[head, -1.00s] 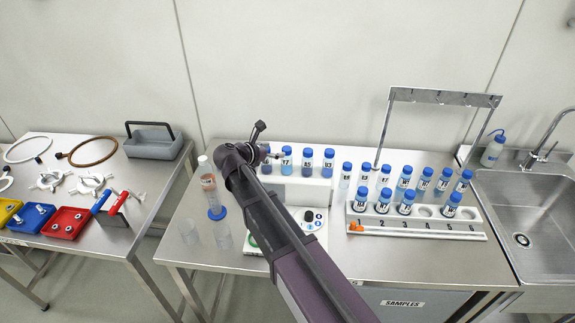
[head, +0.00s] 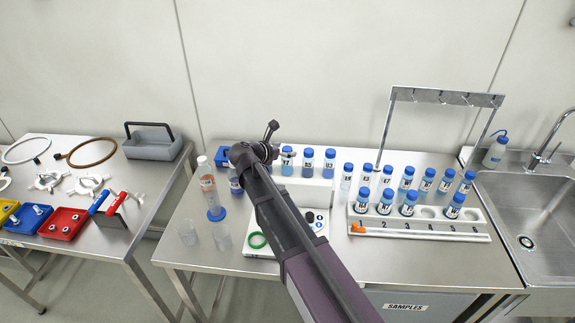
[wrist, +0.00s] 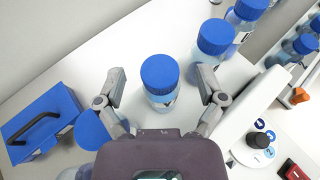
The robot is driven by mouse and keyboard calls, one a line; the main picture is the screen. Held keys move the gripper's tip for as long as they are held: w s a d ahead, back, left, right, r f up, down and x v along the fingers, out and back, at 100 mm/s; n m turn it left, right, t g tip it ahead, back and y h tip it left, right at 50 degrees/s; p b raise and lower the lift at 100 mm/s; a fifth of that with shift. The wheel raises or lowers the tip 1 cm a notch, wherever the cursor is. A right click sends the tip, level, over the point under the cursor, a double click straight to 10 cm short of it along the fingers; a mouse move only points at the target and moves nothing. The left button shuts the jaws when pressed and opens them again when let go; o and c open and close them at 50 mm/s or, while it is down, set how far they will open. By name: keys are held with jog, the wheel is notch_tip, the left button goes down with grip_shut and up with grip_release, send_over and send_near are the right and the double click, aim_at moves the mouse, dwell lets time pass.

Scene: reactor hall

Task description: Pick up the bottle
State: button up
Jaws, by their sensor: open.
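In the wrist view, a clear bottle with a blue cap (wrist: 160,78) stands upright between the two spread fingers of my gripper (wrist: 162,88). There is a visible gap on each side of it, and I cannot tell if the fingertips are down at its height. My gripper is open and empty. In the head view my gripper (head: 258,152) is at the left end of the row on the white stand (head: 300,190) and hides what is behind it. Bottles labelled Y7 (head: 287,162), 85 (head: 308,163) and U3 (head: 329,164) stand to its right.
Close left are a blue box with a black handle (wrist: 42,125) and another blue cap (wrist: 92,130). A wash column (head: 209,185) and beakers (head: 222,236) stand left. A numbered rack (head: 420,228) with several bottles and a sink (head: 525,215) are right.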

jog(key=shift+w+d+f, duration=0.2)
jog(key=shift+w+d, duration=0.1)
jog(key=shift+w, duration=0.1)
grip_shut()
dwell(0.4)
jog(key=shift+r, duration=0.15)
notch_tip(320, 180, up, 10)
jog(key=p, duration=1)
dwell(0.6)
